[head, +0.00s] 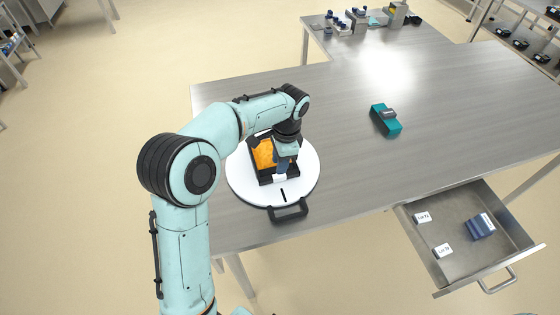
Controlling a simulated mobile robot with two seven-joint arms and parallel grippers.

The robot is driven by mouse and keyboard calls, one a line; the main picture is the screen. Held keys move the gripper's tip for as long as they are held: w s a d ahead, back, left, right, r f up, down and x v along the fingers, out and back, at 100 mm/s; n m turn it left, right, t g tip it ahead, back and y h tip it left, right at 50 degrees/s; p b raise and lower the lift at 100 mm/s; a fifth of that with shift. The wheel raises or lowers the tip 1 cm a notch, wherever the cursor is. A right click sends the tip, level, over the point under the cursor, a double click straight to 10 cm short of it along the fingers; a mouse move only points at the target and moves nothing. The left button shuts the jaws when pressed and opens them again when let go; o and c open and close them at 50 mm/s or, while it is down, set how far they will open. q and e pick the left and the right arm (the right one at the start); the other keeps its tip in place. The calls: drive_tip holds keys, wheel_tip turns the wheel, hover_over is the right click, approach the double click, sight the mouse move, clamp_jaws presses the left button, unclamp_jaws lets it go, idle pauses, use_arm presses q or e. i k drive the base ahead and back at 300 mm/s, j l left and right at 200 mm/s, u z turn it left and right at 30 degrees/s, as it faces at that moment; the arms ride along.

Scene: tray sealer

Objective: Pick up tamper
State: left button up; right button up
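My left gripper (285,158) points down over a black tray (265,180) with orange contents (264,153). The tray sits on a round white disc (240,182) on the steel table. The gripper hides the right part of the tray, and its fingertips are too small and covered to show whether they are open. I cannot tell for sure which thing is the tamper. A teal block with a grey piece on top (385,120) lies on the table to the right, apart from the gripper. My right gripper is not in view.
A black handle (289,210) is at the disc's front edge. An open drawer (462,264) juts out at the front right, with blue blocks (480,226) and white labels inside. Small items stand on the far table (350,45). The steel table's middle is largely clear.

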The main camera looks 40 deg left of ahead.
sight(481, 226)
drive_tip(key=k, duration=1)
